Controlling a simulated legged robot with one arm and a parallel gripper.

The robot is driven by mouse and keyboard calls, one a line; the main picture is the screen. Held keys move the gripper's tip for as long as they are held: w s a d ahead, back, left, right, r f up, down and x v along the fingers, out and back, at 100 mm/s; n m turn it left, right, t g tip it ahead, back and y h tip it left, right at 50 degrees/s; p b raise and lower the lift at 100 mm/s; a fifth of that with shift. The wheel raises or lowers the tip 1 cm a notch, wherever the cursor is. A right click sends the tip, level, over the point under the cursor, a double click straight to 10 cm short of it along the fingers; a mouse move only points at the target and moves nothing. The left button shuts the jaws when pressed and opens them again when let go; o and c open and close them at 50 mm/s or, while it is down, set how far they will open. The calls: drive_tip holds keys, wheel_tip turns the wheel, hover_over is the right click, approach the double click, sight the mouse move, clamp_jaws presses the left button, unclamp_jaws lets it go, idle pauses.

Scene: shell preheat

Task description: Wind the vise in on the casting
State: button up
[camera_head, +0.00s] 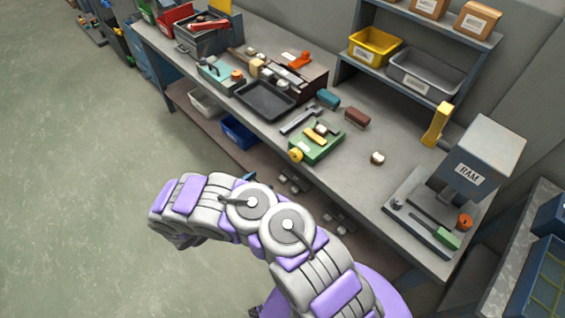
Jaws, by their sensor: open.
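On the workbench, a green fixture (312,151) with a yellow round knob (295,155) at its front left looks like the vise. Small yellow and pale pieces lie on top of it; I cannot tell for sure which is the casting, nor whether the jaws touch it. A teal fixture (215,73) with a small orange piece stands farther left on the bench. My arm is folded in the foreground, short of the bench and over the floor side. Its far end bends down at the left, and my gripper's fingers are hidden there.
A black tray (264,98) lies left of the green fixture. Teal (328,98) and brown (357,116) blocks sit behind it. A press marked RAM (484,160) stands at the right end. Shelves with a yellow bin (374,47) rise behind. The floor at left is clear.

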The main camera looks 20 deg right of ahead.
sight(293, 156)
drive_tip(key=b+x, duration=0.3)
drive_tip(key=x, duration=1.3)
drive_tip(key=shift+d, duration=0.4)
drive_tip(key=shift+a, duration=0.1)
drive_tip(key=shift+c, duration=0.3)
drive_tip(key=shift+c, duration=0.7)
drive_tip(key=c, duration=0.9)
drive_tip(key=shift+o, duration=0.2)
